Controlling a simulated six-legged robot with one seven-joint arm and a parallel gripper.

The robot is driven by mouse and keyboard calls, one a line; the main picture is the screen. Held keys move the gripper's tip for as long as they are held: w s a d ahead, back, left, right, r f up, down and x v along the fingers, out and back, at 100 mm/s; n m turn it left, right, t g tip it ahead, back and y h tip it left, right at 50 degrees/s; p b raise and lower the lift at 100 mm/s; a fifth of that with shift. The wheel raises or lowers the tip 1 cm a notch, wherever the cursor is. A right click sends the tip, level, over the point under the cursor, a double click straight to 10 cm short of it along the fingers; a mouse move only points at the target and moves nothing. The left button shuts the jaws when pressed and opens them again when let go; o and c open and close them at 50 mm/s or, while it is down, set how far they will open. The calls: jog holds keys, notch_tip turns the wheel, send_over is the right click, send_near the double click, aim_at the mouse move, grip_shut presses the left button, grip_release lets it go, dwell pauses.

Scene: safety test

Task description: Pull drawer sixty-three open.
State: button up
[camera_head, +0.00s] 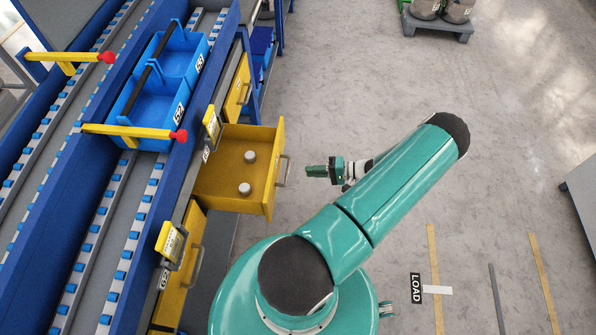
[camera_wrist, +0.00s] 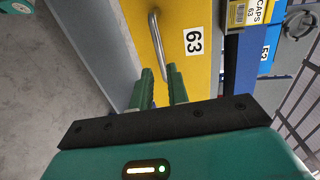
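A yellow drawer (camera_head: 262,190) stands pulled out from the blue conveyor frame, with two small grey caps (camera_head: 245,188) inside. In the wrist view a yellow drawer front (camera_wrist: 196,75) carries the label 63 and a grey bar handle (camera_wrist: 157,42). Nothing is held.
Closed yellow drawers (camera_head: 238,87) flank the open one. A blue bin (camera_head: 147,112) stands on the conveyor, with yellow arms with red knobs (camera_head: 180,136) beside it. A yellow tag (camera_wrist: 247,12) reads CAPS 63. The grey floor (camera_head: 400,90) to the right is mostly clear.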

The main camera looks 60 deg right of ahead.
jog(key=v, duration=0.4)
jog(key=shift+s, duration=0.15)
dwell(0.4)
jog(key=w+a+r+n+g, duration=0.4)
jog(key=w+a+r+g, duration=0.3)
jog(key=w+r, duration=0.55)
jog(key=w+a+r+n+g, duration=0.55)
jog(key=w+a+r, duration=0.3)
jog(key=r, duration=0.65)
jog(key=w+a+r+n+h, duration=0.2)
jog(key=a+r+h, duration=0.2)
jog(key=a+r, duration=0.95)
jog(key=s+a+r+n+t, duration=0.1)
jog(key=s+a+r, duration=0.1)
jog(key=a, duration=0.4)
jog(key=s+a+r+n+t+h, duration=0.1)
jog(key=s+a+r+t, duration=0.1)
jog(key=a, duration=0.5)
jog(key=shift+s+a+r, duration=0.3)
jog(key=shift+s+r, duration=0.5)
jog(key=shift+s, duration=0.35)
